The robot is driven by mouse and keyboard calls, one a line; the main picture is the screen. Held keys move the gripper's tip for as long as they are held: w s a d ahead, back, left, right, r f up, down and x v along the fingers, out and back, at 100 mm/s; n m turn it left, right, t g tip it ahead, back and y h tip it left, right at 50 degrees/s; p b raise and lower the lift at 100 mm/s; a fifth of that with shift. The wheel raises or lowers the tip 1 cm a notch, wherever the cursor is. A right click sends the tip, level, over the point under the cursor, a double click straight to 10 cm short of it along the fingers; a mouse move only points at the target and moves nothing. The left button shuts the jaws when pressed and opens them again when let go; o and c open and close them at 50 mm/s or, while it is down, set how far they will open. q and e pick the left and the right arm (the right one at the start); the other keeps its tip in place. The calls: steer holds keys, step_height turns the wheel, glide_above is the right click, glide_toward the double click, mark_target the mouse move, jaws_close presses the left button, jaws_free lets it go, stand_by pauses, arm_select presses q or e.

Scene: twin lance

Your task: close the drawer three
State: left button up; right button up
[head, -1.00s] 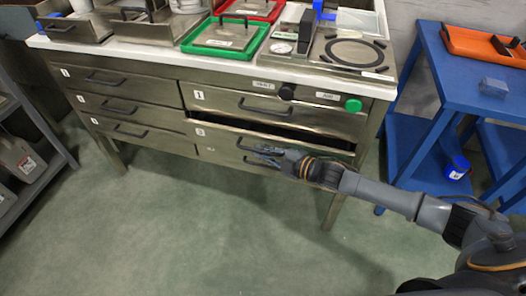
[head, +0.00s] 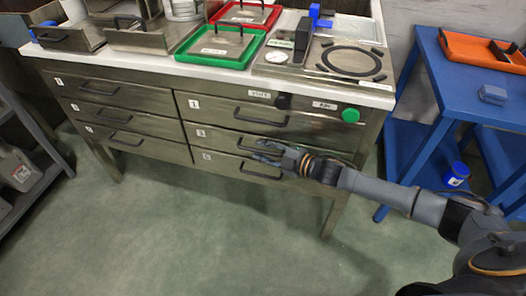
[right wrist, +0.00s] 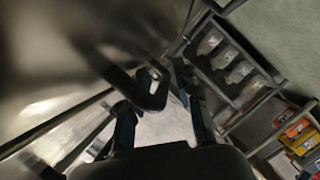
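Drawer three (head: 222,138) is the middle drawer in the right column of the metal bench. Its front looks flush, or nearly flush, with the drawers above and below; no dark gap shows above it. My right gripper (head: 266,151) is at the drawer's front, over its black handle, and partly hides it. In the right wrist view, the gripper's fingers (right wrist: 162,118) stand apart, with a dark handle (right wrist: 150,92) between or just beyond them. Whether they touch it cannot be told. My left gripper is not in view.
Drawer one (head: 225,110) is above and the bottom drawer (head: 225,164) below, both shut. A blue table (head: 470,95) stands to the right, a grey shelf (head: 45,130) to the left. The green floor (head: 200,240) in front is clear.

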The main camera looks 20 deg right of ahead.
steer(key=v, duration=1.2)
stand_by(0.5)
